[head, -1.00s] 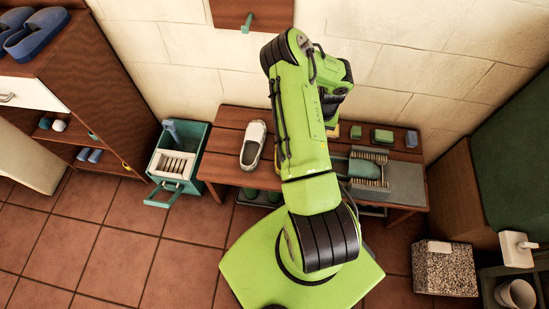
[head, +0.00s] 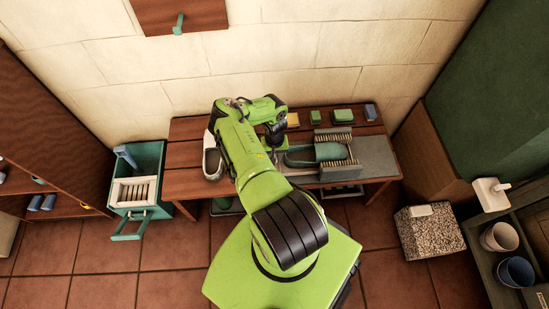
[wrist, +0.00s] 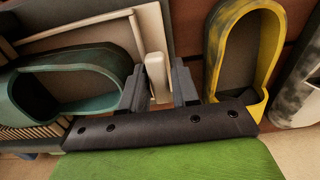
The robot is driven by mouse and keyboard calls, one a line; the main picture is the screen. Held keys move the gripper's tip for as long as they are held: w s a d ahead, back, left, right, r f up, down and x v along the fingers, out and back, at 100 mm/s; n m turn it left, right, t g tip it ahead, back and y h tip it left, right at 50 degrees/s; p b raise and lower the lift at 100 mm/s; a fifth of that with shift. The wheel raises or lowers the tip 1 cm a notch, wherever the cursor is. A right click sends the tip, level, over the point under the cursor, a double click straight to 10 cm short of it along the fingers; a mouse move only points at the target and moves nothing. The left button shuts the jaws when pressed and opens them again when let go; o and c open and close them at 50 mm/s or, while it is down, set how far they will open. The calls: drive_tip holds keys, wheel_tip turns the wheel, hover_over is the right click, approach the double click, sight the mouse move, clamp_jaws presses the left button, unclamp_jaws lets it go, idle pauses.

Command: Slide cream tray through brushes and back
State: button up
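The cream tray shows as a pale strip and rim (wrist: 118,22) in the wrist view. Its upright cream handle (wrist: 158,88) stands between the two dark fingers of my gripper (wrist: 160,85). The fingers flank the handle closely; whether they press on it is unclear. A green clog (head: 312,154) lies in the brush station on the bench and also shows in the wrist view (wrist: 75,78). The brushes (head: 341,138) stand on both sides of its right part. In the head view my arm hides the handle and most of my fingertips.
A yellow-rimmed clog (wrist: 212,50) and a pale clog (wrist: 298,90) lie right of my gripper in the wrist view. Small blocks line the bench's back edge, including a green one (head: 342,115). A teal crate (head: 149,160) stands left of the bench (head: 186,183).

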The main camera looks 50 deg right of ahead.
sight(318, 150)
drive_tip(key=shift+f, duration=0.25)
clamp_jaws()
drive_tip(key=shift+s, duration=0.1)
drive_tip(key=s+d+b, duration=0.1)
drive_tip(key=s+d, duration=0.2)
drive_tip(key=s+d+b, duration=0.1)
drive_tip(key=s+d, duration=0.2)
drive_tip(key=s, duration=0.1)
drive_tip(key=s+d+b, duration=0.1)
drive_tip(key=s+d, duration=0.3)
drive_tip(key=shift+s+d, duration=0.1)
drive_tip(key=shift+s, duration=0.15)
drive_tip(key=shift+s+d+b, duration=0.3)
drive_tip(key=shift+s+b, duration=0.1)
drive_tip(key=shift+s, duration=0.05)
unclamp_jaws()
drive_tip(key=shift+s+d, duration=0.1)
drive_tip(key=shift+r, duration=0.1)
